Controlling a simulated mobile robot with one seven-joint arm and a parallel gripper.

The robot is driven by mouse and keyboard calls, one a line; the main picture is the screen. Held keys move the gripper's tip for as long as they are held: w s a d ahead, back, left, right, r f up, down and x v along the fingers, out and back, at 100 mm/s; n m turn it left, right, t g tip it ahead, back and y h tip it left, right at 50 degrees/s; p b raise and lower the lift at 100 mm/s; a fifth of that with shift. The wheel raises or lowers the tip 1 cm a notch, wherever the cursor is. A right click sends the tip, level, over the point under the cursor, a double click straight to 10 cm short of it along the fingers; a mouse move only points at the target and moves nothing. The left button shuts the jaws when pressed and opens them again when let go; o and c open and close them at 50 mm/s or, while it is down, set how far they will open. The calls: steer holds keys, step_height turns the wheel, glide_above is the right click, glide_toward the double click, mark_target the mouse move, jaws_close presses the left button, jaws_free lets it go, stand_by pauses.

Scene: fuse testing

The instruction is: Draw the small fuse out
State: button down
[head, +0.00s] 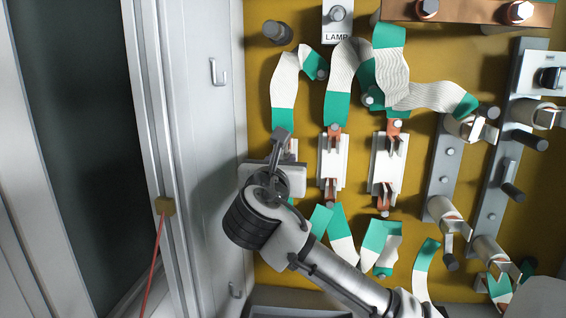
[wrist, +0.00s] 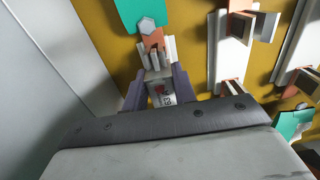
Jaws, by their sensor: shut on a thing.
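The small fuse (wrist: 162,96) is a pale body with a red mark and dark print in the wrist view. It sits between the two dark fingers of my gripper (wrist: 159,92), which is shut on it. A pale metal clip and a copper tab (wrist: 153,42) are just beyond its far end. I cannot tell whether the fuse is still seated in the clip; its near end is hidden by my gripper. In the head view my gripper (head: 281,145) is at the leftmost fuse holder, covering most of it and the fuse.
Two empty white fuse holders, the middle one (head: 332,168) and the right one (head: 388,165), stand close to the right. Green-and-white straps (head: 285,85) hang above and below. Larger cylindrical fuses (head: 465,125) are further right. An open grey cabinet door (head: 205,150) is at the left.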

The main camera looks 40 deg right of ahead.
steer(key=shift+b+v, duration=0.3)
steer(key=shift+v, duration=2.2)
